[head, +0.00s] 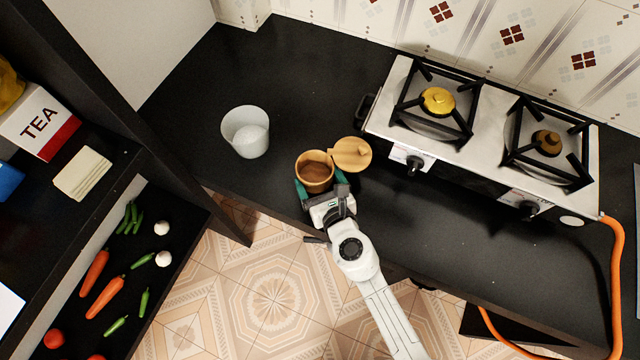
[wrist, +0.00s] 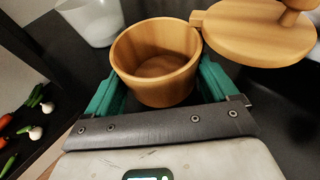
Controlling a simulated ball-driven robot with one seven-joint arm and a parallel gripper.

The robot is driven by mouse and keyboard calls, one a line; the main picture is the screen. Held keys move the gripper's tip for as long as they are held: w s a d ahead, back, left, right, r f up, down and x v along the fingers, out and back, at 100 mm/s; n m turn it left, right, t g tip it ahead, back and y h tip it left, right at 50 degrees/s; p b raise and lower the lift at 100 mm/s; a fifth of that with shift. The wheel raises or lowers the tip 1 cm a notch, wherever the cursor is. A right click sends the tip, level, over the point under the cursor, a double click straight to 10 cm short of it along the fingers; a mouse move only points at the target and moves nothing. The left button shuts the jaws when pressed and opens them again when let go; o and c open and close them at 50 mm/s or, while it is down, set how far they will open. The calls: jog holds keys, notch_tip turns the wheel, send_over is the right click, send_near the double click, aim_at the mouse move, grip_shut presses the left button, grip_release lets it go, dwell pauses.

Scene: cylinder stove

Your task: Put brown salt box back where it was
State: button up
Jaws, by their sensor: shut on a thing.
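The brown salt box (head: 315,173) is a round wooden pot with its lid (head: 351,154) swung out to the right, so its inside shows. It is near the front edge of the black counter. In the wrist view the box (wrist: 156,62) sits between the two green fingers, and the lid (wrist: 254,32) is at upper right. My gripper (head: 319,187) is shut on the box from the front, one finger on each side. I cannot tell whether the box's base touches the counter.
A white cup (head: 246,133) with something white inside stands left of the box. A two-burner stove (head: 480,125) with an orange hose (head: 617,270) is at the right. A dark shelf with a TEA box (head: 40,122) and vegetables is at the left. The back-left counter (head: 215,80) is clear.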

jog(key=shift+s+f+b, duration=0.25)
jog(key=shift+f+b, duration=0.55)
jog(key=shift+f, duration=0.35)
jog(key=shift+w, duration=0.1)
jog(key=shift+f, duration=0.15)
jog(key=o, duration=1)
jog(key=shift+o, duration=0.2)
jog(key=shift+r, duration=0.2)
jog(key=p+v, duration=0.2)
jog(key=v, duration=1)
jog(key=shift+f, duration=0.1)
